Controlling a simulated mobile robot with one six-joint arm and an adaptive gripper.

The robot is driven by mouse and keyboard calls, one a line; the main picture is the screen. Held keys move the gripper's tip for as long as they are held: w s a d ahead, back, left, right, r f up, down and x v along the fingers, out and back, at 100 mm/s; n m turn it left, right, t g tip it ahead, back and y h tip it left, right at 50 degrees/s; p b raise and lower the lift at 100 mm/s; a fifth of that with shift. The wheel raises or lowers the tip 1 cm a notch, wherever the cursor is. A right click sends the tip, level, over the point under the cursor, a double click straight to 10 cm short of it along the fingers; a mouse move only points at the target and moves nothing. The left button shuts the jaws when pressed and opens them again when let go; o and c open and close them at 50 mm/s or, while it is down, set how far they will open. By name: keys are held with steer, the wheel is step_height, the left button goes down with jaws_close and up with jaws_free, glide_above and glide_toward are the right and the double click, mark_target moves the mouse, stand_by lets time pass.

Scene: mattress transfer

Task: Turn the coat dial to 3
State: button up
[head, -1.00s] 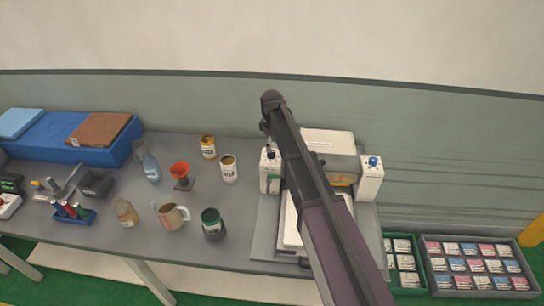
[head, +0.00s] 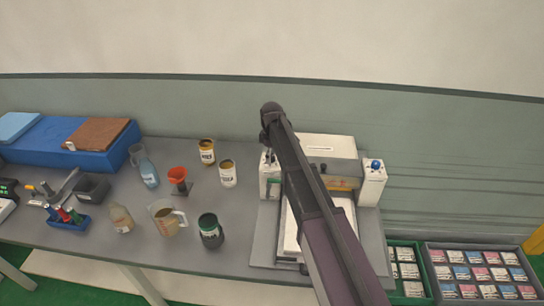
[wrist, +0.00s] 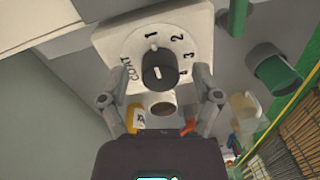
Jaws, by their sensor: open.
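The coat dial (wrist: 132,52) is a round white face on a pale box, marked COAT and numbered 1 to 4. Its black knob (wrist: 158,72) stands in the middle, and its white mark seems to point toward 1. My gripper (wrist: 157,80) is open, with one finger on each side of the knob, apart from it. In the head view a white box (head: 270,181) stands at the left of the machine, partly behind my arm.
The white machine (head: 330,146) has a second post with a blue knob (head: 375,164) at its right. Cans, a jug (head: 165,219) and a dark green jar (head: 210,231) stand left on the grey table (head: 95,215). Crates of small packets (head: 480,272) lie at lower right.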

jaws_close()
steer(key=shift+d, duration=0.1)
